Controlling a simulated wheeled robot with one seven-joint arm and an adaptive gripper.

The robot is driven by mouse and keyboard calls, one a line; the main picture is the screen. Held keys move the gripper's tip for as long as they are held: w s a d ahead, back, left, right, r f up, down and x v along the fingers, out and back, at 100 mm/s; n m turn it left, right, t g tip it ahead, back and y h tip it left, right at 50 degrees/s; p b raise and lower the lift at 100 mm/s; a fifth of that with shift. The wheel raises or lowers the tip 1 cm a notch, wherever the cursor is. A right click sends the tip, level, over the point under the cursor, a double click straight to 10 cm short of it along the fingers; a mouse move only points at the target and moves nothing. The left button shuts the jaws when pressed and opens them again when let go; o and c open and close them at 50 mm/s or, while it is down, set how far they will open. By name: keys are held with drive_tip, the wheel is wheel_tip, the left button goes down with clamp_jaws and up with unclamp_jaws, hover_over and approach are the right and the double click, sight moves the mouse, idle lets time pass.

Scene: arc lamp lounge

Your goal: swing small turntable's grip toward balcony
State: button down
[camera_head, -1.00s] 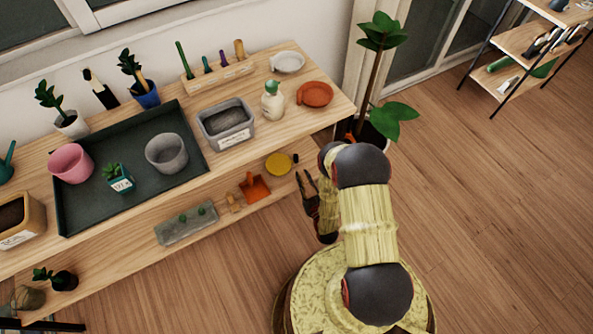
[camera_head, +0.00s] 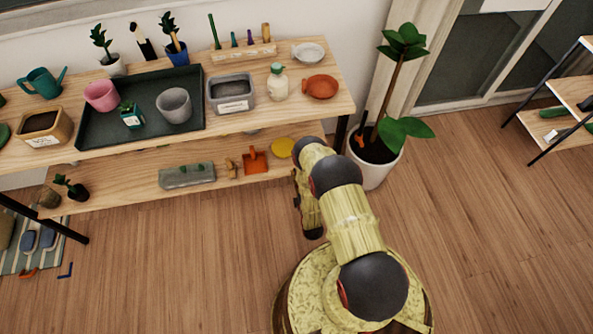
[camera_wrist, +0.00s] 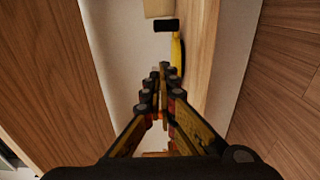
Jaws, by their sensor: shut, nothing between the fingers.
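The small turntable is a yellow disc (camera_head: 281,147) at the right end of the lower shelf. In the head view my arm covers its right side, and its grip does not show there. In the wrist view the disc is a thin yellow edge (camera_wrist: 177,54), with a black block (camera_wrist: 166,25), which looks like its grip, beside it. My gripper (camera_wrist: 160,75) is shut and empty, its fingertips short of the disc and block. In the head view my gripper is mostly hidden by my arm. The balcony side appears to be the glass door (camera_head: 480,60) at the right.
The lower shelf (camera_head: 130,190) also bears an orange dustpan (camera_head: 255,161) and a grey tray (camera_head: 188,176). The upper tabletop (camera_head: 310,112) overhangs it, with a terracotta dish (camera_head: 320,87) near its right end. A potted plant (camera_head: 375,165) stands right of the bench.

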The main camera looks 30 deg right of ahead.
drive_tip(key=b+x, duration=0.2)
drive_tip(key=x, duration=0.6)
drive_tip(key=shift+w+f+b, duration=0.1)
drive_tip(key=shift+b, duration=0.2)
drive_tip(key=shift+w+d+b, duration=0.25)
drive_tip(key=shift+w+d, duration=0.05)
drive_tip(key=shift+d, duration=0.3)
drive_tip(key=shift+w+d+b, duration=0.25)
drive_tip(key=shift+d, duration=0.3)
drive_tip(key=shift+w+d, duration=0.35)
drive_tip(key=shift+d, duration=0.15)
